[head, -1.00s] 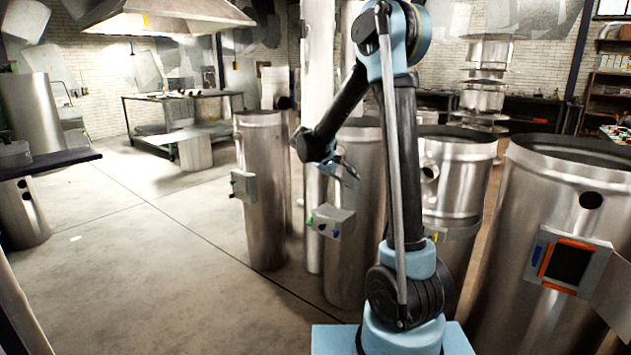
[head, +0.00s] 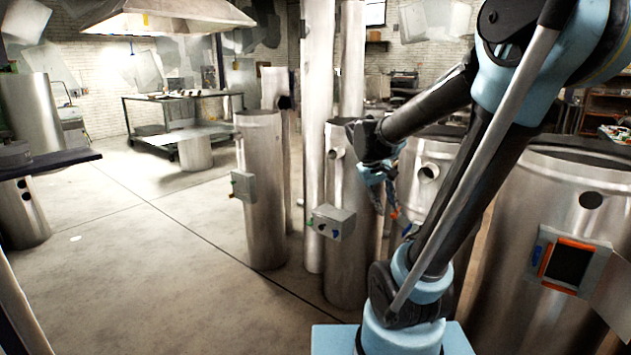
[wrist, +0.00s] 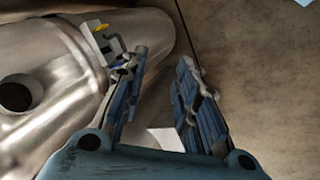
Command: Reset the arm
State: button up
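My gripper (head: 378,190) hangs at the end of my raised arm, in front of the steel flue pipes in the head view. Its blue-grey fingers point down and lie partly against the background of a pipe. I see nothing held. My arm's upper part leans to the right, and its forearm slopes down to the left.
A steel pipe with a small box (head: 333,222) stands just left of my gripper; another pipe (head: 262,195) stands farther left. A wide pipe with an orange-framed opening (head: 567,264) is close on the right. Open floor (head: 140,270) is at left.

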jog(key=s+a+f+m+y, duration=0.1)
jog(key=s+f, duration=0.3)
jog(key=s, duration=0.4)
jog(key=s+a+f+m+y, duration=0.1)
jog(key=s+f+y, duration=0.2)
jog(key=s, duration=0.5)
jog(key=shift+s+a+f, duration=0.15)
jog(key=shift+s+f, duration=0.2)
jog(key=shift+f, duration=0.55)
jog(key=shift+w+f, duration=0.2)
jog(key=shift+w, duration=0.25)
